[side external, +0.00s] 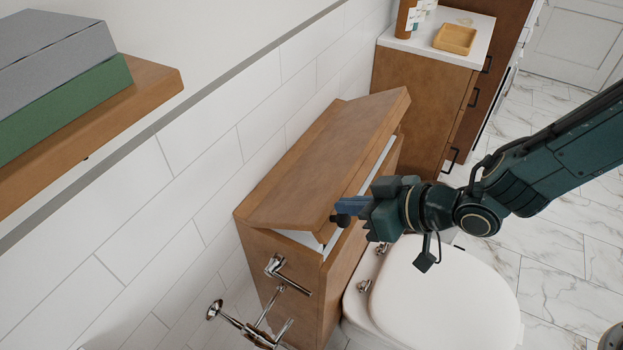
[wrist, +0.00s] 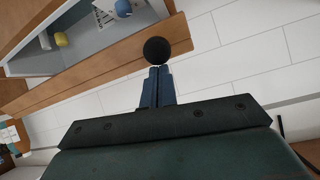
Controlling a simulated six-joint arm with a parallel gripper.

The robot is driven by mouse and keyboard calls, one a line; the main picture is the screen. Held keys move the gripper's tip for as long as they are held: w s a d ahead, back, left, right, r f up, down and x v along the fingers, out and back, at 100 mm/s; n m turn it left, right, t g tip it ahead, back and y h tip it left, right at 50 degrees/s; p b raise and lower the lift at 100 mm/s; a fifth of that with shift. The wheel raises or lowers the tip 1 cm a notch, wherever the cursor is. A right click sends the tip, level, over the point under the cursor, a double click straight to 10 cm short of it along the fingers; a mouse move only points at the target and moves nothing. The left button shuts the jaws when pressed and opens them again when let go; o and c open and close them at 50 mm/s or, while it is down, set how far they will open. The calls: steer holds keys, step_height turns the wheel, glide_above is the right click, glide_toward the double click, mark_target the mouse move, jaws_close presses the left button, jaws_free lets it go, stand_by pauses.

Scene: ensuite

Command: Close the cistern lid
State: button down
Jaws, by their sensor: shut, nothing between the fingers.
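The wooden cistern lid (side external: 325,150) is partly open in the side view. It tilts up, its front edge raised above the brown cistern box (side external: 295,275), with a pale gap beneath. A dark round knob (side external: 341,220) is at the lid's near front corner; a black ball, apparently this knob, shows in the wrist view (wrist: 156,50). My gripper (side external: 345,206) is shut and empty, its blue fingers at the lid's front edge beside the knob. In the wrist view the fingertips (wrist: 157,70) point at the ball; whether they touch it, I cannot tell.
The white toilet seat (side external: 450,290) is below my arm. A chrome fitting (side external: 255,325) stands at the cistern's near side. A shelf (side external: 150,85) with boxes is at upper left, and a cabinet (side external: 425,110) stands behind. An open grey interior (wrist: 85,45) holds small objects.

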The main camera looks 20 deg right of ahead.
steer(key=s+d+f, duration=0.1)
steer(key=f, duration=0.6)
steer(key=s+d+f, duration=0.2)
steer(key=f, duration=0.5)
steer(key=shift+s, duration=0.15)
steer(key=shift+f, duration=0.1)
steer(key=shift+s, duration=0.15)
step_height(320, 180, up, 12)
steer(key=s+d, duration=0.2)
steer(key=shift+d+f+t, duration=0.15)
steer(key=shift+d+t, duration=0.05)
steer(key=shift+t, duration=0.2)
stand_by(1.0)
steer(key=shift+w, duration=0.1)
